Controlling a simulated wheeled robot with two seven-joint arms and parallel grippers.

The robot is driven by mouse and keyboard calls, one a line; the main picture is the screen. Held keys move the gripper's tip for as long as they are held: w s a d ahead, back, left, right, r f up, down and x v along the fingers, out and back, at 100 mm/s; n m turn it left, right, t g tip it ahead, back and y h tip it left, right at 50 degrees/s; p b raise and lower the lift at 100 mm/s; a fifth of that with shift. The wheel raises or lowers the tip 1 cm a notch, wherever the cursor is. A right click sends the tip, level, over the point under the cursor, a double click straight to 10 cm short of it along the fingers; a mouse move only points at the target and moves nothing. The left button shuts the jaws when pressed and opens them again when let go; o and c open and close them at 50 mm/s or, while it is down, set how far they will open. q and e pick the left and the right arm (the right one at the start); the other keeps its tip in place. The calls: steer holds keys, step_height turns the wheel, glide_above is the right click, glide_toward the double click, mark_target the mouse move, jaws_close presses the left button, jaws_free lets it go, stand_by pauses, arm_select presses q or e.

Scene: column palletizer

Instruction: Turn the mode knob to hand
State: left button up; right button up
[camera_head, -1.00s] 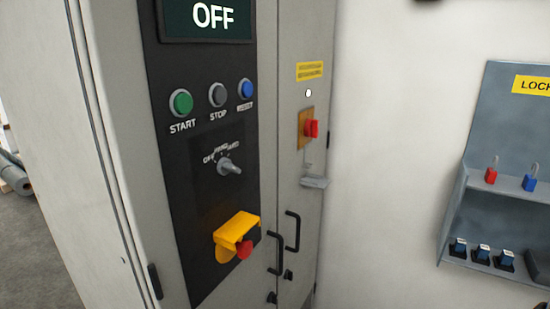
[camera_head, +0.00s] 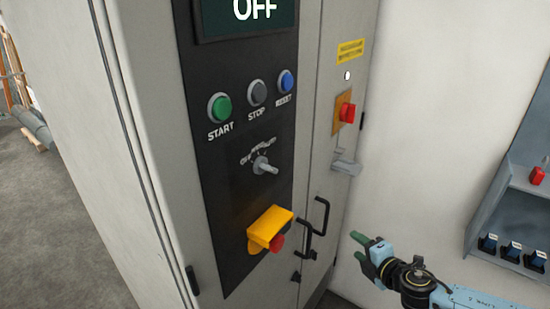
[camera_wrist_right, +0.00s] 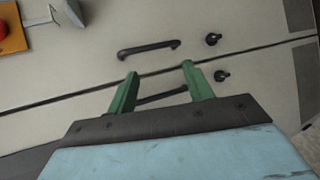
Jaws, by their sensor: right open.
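The mode knob (camera_head: 264,167) is a small grey selector on the dark control panel, below the buttons. Its printed labels are small and partly blurred; I cannot tell its setting for sure. The display (camera_head: 248,14) above reads OFF. My right gripper (camera_head: 356,246) is at the lower right in the head view, apart from the cabinet panel and well to the right of and below the knob. In the right wrist view its green fingers (camera_wrist_right: 160,84) are apart with nothing between them, facing the cabinet's door handles. My left gripper is not in view.
Green START (camera_head: 220,107), grey STOP and blue RESET buttons sit above the knob. A yellow-shrouded red button (camera_head: 270,230) is below it. Black door handles (camera_head: 318,216) and a red switch (camera_head: 347,112) are to the right. A lockout board (camera_head: 500,200) hangs on the right wall.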

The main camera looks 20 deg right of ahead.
steer(key=s+a+r+n+t+y+p, duration=0.1)
steer(key=a+r+n+y, duration=0.15)
steer(key=r, duration=0.55)
steer(key=a+r+n+y+p, duration=0.15)
steer(key=a+r+n, duration=0.25)
steer(key=r, duration=0.4)
steer(key=n+y+b, duration=0.1)
steer(key=n+y, duration=0.5)
steer(key=n, duration=0.3)
glide_toward(275, 169)
arm_select(q)
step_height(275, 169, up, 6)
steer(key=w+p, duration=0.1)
steer(key=p, duration=0.2)
steer(key=shift+p, duration=0.4)
arm_select(e)
steer(key=shift+m+g, duration=0.25)
steer(key=shift+g, duration=0.15)
steer(key=shift+r+x, duration=0.15)
steer(key=shift+x, duration=2.35)
steer(key=shift+r+x, duration=0.15)
steer(key=shift+x, duration=2.35)
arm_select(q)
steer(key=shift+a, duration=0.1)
arm_select(e)
steer(key=shift+d, duration=0.1)
steer(key=shift+c, duration=0.2)
steer(key=c, duration=0.9)
